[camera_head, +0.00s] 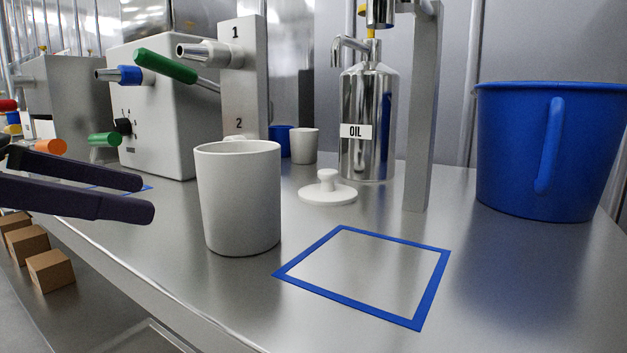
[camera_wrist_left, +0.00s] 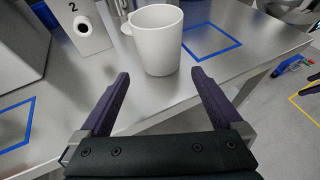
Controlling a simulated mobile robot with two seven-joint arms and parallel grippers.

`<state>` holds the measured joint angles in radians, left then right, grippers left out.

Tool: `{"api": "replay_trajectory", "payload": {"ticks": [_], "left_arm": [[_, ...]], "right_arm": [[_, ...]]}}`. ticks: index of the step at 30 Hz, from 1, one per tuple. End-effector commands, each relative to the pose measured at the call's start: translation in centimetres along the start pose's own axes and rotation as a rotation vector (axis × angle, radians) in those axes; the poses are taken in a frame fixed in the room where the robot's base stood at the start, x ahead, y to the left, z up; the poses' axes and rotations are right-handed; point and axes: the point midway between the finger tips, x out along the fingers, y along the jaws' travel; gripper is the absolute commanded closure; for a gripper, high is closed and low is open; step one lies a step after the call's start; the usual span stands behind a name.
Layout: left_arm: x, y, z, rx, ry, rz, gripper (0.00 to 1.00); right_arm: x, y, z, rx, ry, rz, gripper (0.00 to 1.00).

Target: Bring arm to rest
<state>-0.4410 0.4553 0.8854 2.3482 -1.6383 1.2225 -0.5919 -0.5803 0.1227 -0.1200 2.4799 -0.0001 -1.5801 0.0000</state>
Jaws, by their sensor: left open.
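My left gripper (camera_head: 147,197) comes in from the left in the head view, with two dark purple fingers above the table's front edge. In the left wrist view, my left gripper (camera_wrist_left: 158,85) is open, with nothing between its fingers. A white-grey cup (camera_head: 238,200) stands upright on the metal table, to the right of the fingertips and apart from them. The cup (camera_wrist_left: 158,42) also shows beyond the open fingers in the left wrist view.
A blue taped square (camera_head: 430,290) lies empty right of the cup. A white lid (camera_head: 327,190), a metal oil dispenser (camera_head: 368,110) and a blue bucket (camera_head: 520,150) stand behind. A machine with a green handle (camera_head: 165,65) is at left. Brown blocks (camera_head: 50,270) sit lower left.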

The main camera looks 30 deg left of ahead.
Motion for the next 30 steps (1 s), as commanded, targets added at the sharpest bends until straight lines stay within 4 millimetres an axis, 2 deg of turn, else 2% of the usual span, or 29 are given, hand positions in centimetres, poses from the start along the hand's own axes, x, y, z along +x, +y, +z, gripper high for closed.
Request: {"api": "replay_trajectory", "payload": {"ticks": [5, 8, 11, 14, 15, 18, 20, 23, 26, 28, 30], "left_arm": [[0.0, 0.0, 0.1, -0.002, -0.003, -0.001, 0.0], [0.0, -0.5, 1.8, -0.031, -0.054, -0.014, 0.0], [-0.3, -1.5, 6.6, -0.136, -0.213, -0.051, 0.0], [-1.6, -2.2, 13.7, -0.358, -0.465, -0.101, 0.0], [-2.5, -2.0, 16.4, -0.478, -0.572, -0.117, 0.0], [-4.9, -0.1, 21.3, -0.823, -0.813, -0.131, 0.0], [-6.2, 1.7, 22.8, -1.054, -0.932, -0.118, 0.0], [-7.2, 4.7, 22.8, -1.465, -1.077, -0.05, 0.0], [-7.0, 6.3, 19.9, -1.894, -1.143, 0.089, 0.0], [-6.2, 5.7, 16.8, -2.189, -1.132, 0.236, 0.0], [-5.4, 3.5, 13.5, -2.455, -1.07, 0.42, 0.0]], "right_arm": [[-0.1, 0.0, 0.0, 0.0, 0.0, 0.0, 0.08], [-0.9, 0.0, -0.3, 0.0, 0.0, 0.0, 0.08], [-3.0, 0.1, -1.0, 0.001, -0.001, 0.0, 0.08], [-6.0, 0.2, -1.9, 0.001, -0.001, -0.001, 0.08], [-7.3, 0.2, -2.3, 0.002, 0.0, -0.001, 0.08], [-10.3, 0.3, -3.3, 0.002, 0.001, -0.002, 0.08], [-12.0, 0.4, -3.9, 0.002, 0.001, -0.002, 0.08], [-14.9, 0.5, -4.8, 0.003, 0.002, -0.002, 0.08], [-17.7, 0.6, -5.7, 0.004, 0.002, -0.003, 0.08], [-19.7, 0.6, -6.3, 0.004, 0.002, -0.003, 0.08], [-21.5, 0.7, -6.9, 0.005, 0.002, -0.003, 0.08]]}}
